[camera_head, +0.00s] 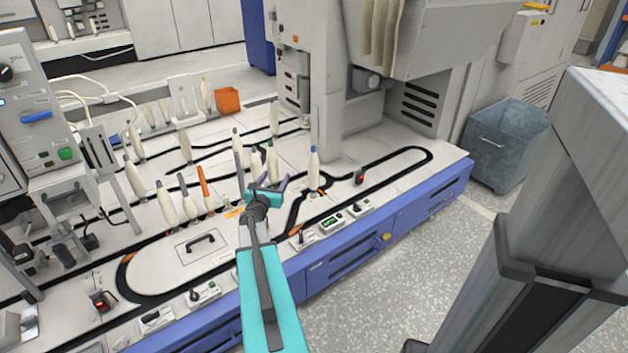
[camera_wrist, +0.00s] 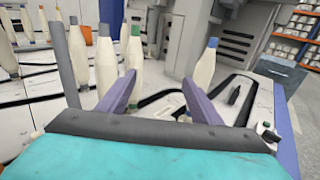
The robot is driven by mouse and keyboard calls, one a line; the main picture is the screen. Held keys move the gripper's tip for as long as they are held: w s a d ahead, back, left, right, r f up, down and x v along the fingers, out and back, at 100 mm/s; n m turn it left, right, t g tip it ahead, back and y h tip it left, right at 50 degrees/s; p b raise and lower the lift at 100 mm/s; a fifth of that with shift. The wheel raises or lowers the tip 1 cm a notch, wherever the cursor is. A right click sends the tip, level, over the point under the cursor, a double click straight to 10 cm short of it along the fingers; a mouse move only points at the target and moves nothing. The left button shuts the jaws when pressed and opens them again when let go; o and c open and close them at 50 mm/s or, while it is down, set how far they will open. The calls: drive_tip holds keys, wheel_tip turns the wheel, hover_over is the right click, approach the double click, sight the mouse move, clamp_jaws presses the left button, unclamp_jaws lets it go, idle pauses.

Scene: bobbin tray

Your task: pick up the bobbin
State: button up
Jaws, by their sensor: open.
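Several cream bobbins with coloured tips stand upright on the pale track table. A green-tipped bobbin (camera_head: 272,163) stands just beyond my gripper (camera_head: 267,185); it also shows in the wrist view (camera_wrist: 136,60), partly behind the left finger. A blue-tipped bobbin (camera_head: 313,170) stands to the right, and in the wrist view (camera_wrist: 204,72) it rises beyond the right finger. Which bobbin the task means cannot be told.
A grey post (camera_wrist: 64,65) and an orange-topped post (camera_head: 205,187) rise among the bobbins on the left. Black looped track (camera_head: 400,157) runs over the table, with small control boxes (camera_head: 331,224) along its front. A grey metal bin (camera_head: 505,145) stands on the floor at right.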

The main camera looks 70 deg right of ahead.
drive_tip(key=m+g+b, duration=0.1)
drive_tip(key=g+b, duration=0.1)
drive_tip(key=b, duration=0.3)
approach(313, 169)
drive_tip(key=w+d, duration=0.1)
drive_tip(key=d, duration=0.1)
drive_tip(key=shift+s+d+f+h, duration=0.2)
drive_tip(key=shift+s+f+h, duration=0.05)
drive_tip(key=shift+s+h, duration=0.15)
drive_tip(key=shift+w+d+b, duration=0.15)
drive_tip(key=shift+d+b, duration=0.9)
drive_tip(key=shift+d, duration=3.25)
drive_tip(key=shift+d, duration=0.15)
drive_tip(key=shift+w+d+f+b, duration=0.15)
drive_tip(key=shift+d+b, duration=0.3)
drive_tip(key=shift+d, duration=0.2)
drive_tip(key=shift+w+d+f+b, duration=0.15)
drive_tip(key=shift+d+b, duration=0.3)
drive_tip(key=shift+d, duration=0.25)
drive_tip(key=shift+d+r+b, duration=0.15)
drive_tip(key=shift+d+b, duration=0.2)
drive_tip(key=shift+d, duration=0.75)
